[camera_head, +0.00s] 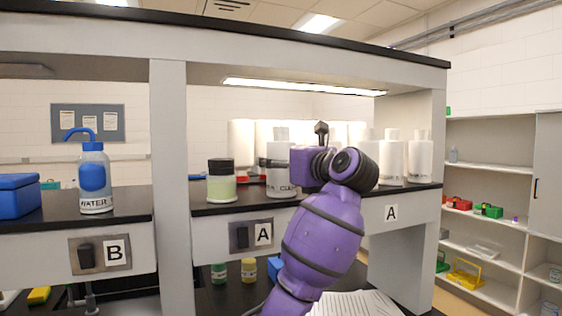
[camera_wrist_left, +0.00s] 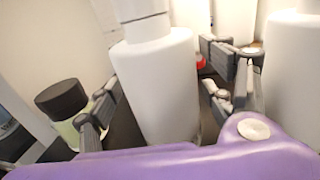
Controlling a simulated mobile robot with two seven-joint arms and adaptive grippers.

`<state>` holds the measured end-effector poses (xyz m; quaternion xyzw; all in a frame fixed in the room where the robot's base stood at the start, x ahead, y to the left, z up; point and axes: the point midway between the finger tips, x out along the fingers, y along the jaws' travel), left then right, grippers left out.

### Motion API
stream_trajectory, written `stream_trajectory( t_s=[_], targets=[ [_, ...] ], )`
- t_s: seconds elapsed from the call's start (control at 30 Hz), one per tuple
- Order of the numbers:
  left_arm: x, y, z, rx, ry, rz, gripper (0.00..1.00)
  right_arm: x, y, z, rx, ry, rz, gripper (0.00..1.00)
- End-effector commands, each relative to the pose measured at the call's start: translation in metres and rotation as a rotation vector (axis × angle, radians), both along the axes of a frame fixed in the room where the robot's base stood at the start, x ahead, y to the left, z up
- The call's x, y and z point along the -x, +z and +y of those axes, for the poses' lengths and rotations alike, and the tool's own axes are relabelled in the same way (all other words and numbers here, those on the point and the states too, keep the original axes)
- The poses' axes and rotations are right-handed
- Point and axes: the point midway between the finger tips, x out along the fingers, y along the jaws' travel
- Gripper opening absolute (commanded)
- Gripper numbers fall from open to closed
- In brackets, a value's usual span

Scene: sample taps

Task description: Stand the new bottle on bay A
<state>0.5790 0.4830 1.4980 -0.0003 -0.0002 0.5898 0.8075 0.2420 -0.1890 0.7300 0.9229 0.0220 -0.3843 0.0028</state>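A white bottle (camera_head: 280,181) with a lighter neck is upright at the middle shelf's black top, above a switch panel with a sign reading A (camera_head: 263,234). My left gripper (camera_head: 280,162) is at this bottle, coming from the right. In the left wrist view, the white bottle (camera_wrist_left: 160,85) fills the space between the two grey fingers (camera_wrist_left: 165,80). The fingers flank it closely; whether they press on it is unclear. A second A sign (camera_head: 391,212) is on the shelf front further right. My right gripper is not in view.
A pale green jar with a black lid (camera_head: 221,188) stands close left of the bottle. Several white bottles (camera_head: 392,160) stand right and behind. A blue-capped WATER bottle (camera_head: 95,180) stands above sign B (camera_head: 117,252). A post (camera_head: 170,180) divides the shelves.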

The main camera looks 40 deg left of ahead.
Motion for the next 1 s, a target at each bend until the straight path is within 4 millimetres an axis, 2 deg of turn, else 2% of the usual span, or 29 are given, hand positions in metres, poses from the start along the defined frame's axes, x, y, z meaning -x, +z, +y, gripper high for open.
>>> stream_trajectory(
  t_s=[0.27,0.37,0.7,0.83,1.0],
  targets=[
    [0.001,0.006,0.001,-0.002,0.001,-0.001,0.74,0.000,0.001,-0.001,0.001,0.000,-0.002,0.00],
    [0.002,0.002,-0.015,0.002,-0.005,0.001,0.74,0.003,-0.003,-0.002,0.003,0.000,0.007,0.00],
    [0.023,0.000,-0.084,0.002,-0.005,0.003,0.74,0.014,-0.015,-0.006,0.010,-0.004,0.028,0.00],
    [0.030,0.001,-0.102,0.002,-0.003,0.003,0.74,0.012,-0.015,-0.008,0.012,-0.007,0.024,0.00],
    [0.036,0.003,-0.113,0.002,-0.001,0.002,0.74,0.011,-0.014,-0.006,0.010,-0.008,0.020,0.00]
  ],
)
